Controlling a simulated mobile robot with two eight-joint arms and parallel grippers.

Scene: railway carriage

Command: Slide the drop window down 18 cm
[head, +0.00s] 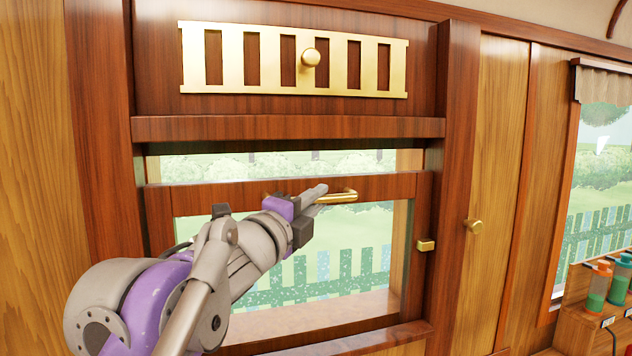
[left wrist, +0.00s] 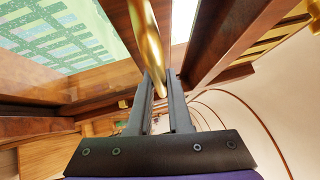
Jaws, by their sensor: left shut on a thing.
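The drop window (head: 390,186) is a wooden-framed pane in a dark wood surround. Its top rail sits below the upper crossbar, with an open gap (head: 270,165) showing greenery between them. A brass bar handle (head: 342,196) is fixed on the top rail. My left gripper (head: 316,193) reaches up from the lower left and is shut on the handle, hiding its middle part. In the left wrist view, the brass handle (left wrist: 147,42) runs down between the two dark fingers (left wrist: 160,95). My right gripper is not in view.
Above is a brass slotted vent (head: 230,58) with a round knob (head: 311,57). A small brass catch (head: 426,245) sits on the right side of the surround.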

